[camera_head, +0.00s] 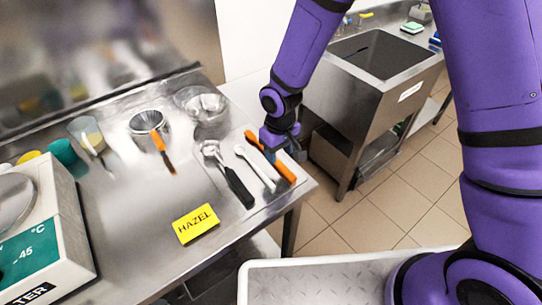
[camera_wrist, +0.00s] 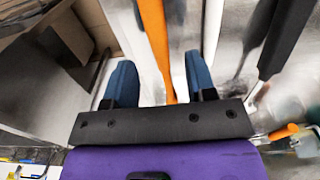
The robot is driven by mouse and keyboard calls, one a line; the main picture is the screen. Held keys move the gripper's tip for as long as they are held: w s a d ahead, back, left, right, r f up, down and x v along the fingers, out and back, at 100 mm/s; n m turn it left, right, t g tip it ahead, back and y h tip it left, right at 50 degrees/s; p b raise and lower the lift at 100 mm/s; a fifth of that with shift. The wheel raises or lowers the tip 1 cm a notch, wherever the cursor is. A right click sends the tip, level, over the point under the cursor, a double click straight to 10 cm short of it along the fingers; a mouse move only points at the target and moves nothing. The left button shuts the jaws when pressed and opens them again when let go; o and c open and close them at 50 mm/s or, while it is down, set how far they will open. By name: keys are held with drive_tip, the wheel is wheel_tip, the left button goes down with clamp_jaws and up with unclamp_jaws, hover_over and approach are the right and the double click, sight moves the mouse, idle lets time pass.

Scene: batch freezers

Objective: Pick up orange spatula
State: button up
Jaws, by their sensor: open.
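The orange spatula (camera_head: 285,172) lies near the right edge of the steel counter, partly hidden behind my gripper (camera_head: 288,150) in the head view. In the wrist view, the orange spatula (camera_wrist: 155,40) runs lengthwise between the two blue fingers of my gripper (camera_wrist: 161,80). The fingers are open, with a gap visible on both sides of it. Whether they are low enough to straddle it is hard to tell.
A white spatula (camera_head: 256,166) lies just left of the orange one, close to one finger. A black-handled scoop (camera_head: 239,187) lies beyond it. A yellow HAZEL card (camera_head: 196,223), a scale (camera_head: 45,235), metal bowls and an orange-handled tool (camera_head: 160,146) are further left.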

sight(279, 162)
drive_tip(key=shift+f, duration=2.2)
drive_tip(key=shift+d, duration=0.1)
clamp_jaws()
drive_tip(key=shift+r, duration=0.15)
